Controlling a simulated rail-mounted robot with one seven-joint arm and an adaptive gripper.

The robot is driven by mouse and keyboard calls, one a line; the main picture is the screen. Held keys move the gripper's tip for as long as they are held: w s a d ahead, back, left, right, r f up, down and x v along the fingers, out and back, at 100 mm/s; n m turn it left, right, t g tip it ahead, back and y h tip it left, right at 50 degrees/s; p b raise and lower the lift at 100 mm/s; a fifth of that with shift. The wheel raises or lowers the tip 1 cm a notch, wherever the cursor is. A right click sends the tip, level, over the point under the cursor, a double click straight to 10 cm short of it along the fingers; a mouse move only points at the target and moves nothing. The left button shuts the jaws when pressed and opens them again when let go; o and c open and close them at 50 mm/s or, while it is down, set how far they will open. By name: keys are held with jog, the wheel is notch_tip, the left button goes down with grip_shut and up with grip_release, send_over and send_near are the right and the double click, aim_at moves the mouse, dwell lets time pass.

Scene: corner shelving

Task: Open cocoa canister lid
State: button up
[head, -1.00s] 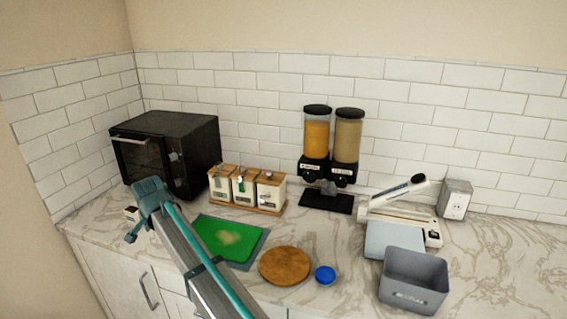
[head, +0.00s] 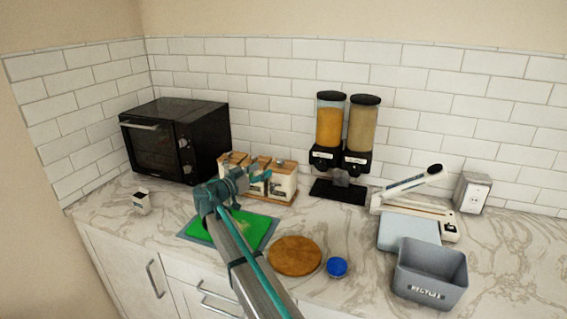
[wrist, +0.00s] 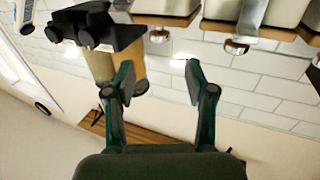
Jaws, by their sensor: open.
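A row of three white canisters with wooden lids stands on a wooden tray (head: 272,198) against the back wall. The left (head: 231,160) and middle (head: 257,163) ones are partly hidden by my gripper; the right one (head: 285,184) shows more of its front. I cannot read which is cocoa. My gripper (head: 264,177) is open and empty in front of the canisters. In the wrist view my gripper (wrist: 158,66) has both fingers apart, with white canisters (wrist: 240,12) and metal clasps along the top edge. No contact is visible.
A black oven (head: 175,140) stands left and a double food dispenser (head: 341,158) right of the canisters. A green mat (head: 255,227), round board (head: 295,256), blue lid (head: 337,267), grey bin (head: 430,275) and small white box (head: 142,202) are around. Clear counter lies at front left.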

aim_at(278, 162)
jog(key=p+x, duration=0.3)
jog(key=x, duration=0.5)
jog(key=shift+w+d+r, duration=0.15)
jog(key=shift+w+d, duration=0.05)
jog(key=shift+w, duration=0.15)
jog(key=shift+x, duration=0.85)
grip_shut()
